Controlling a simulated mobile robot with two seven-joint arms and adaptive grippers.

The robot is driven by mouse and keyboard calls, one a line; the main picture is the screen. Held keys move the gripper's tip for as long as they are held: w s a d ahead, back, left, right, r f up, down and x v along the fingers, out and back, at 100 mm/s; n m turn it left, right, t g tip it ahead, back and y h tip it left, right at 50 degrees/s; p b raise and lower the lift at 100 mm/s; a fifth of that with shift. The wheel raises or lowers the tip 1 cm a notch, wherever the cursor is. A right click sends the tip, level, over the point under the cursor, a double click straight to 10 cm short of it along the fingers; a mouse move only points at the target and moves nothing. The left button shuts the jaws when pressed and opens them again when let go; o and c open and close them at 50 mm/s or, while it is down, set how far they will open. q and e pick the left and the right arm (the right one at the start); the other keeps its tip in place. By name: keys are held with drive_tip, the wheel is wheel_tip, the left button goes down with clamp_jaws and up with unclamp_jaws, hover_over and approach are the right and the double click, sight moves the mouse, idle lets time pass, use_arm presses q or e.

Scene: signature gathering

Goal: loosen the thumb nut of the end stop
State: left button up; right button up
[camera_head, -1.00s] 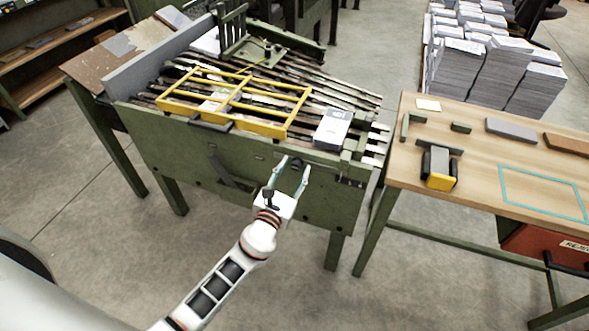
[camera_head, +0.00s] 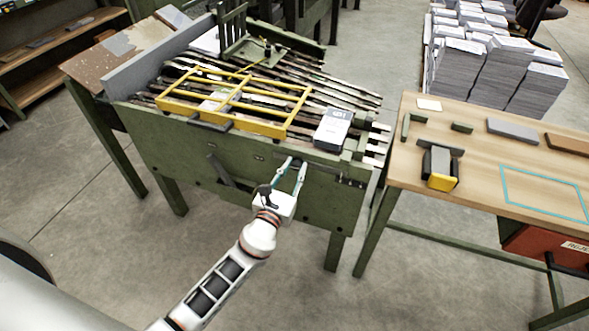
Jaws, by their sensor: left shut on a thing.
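The green gathering machine (camera_head: 250,160) stands in the middle, with its slatted bed sloping away. My left gripper (camera_head: 295,163) reaches its front panel from below. Its two fingers are shut on a small dark knob, which looks like the thumb nut; the fingers largely cover it. The end stop itself is hard to make out; green bracket parts (camera_head: 355,144) stand at the bed's right end, up and right of the gripper. My right gripper is not in view.
A yellow frame (camera_head: 240,115) and a grey-white block (camera_head: 333,129) lie on the bed. A wooden table (camera_head: 480,165) at the right bears a black and yellow tool (camera_head: 440,168) and small blocks. Paper stacks (camera_head: 480,75) stand behind it. The floor in front is clear.

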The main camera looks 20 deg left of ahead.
use_arm(q)
drive_tip(key=n, duration=0.1)
drive_tip(key=n+b, duration=0.1)
drive_tip(key=n, duration=0.2)
drive_tip(key=shift+f+b, duration=0.25)
drive_tip(key=shift+b, duration=0.1)
drive_tip(key=n+b, duration=0.1)
drive_tip(key=n, duration=0.3)
drive_tip(key=shift+n+b, duration=0.3)
drive_tip(key=shift+n, duration=0.1)
drive_tip(key=n, duration=0.2)
drive_tip(key=shift+a+n+b, duration=0.1)
drive_tip(key=shift+n+b, duration=0.25)
drive_tip(key=shift+n, duration=0.05)
drive_tip(key=shift+r+n, duration=0.1)
drive_tip(key=shift+n, duration=2.4)
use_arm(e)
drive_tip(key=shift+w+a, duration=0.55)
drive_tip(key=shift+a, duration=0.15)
use_arm(q)
drive_tip(key=o, duration=1.1)
drive_tip(key=shift+o, duration=0.2)
drive_tip(key=shift+s, duration=0.1)
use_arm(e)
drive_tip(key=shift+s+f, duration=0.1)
use_arm(q)
drive_tip(key=s, duration=1.1)
drive_tip(key=shift+s+a, duration=0.2)
drive_tip(key=shift+s, duration=0.2)
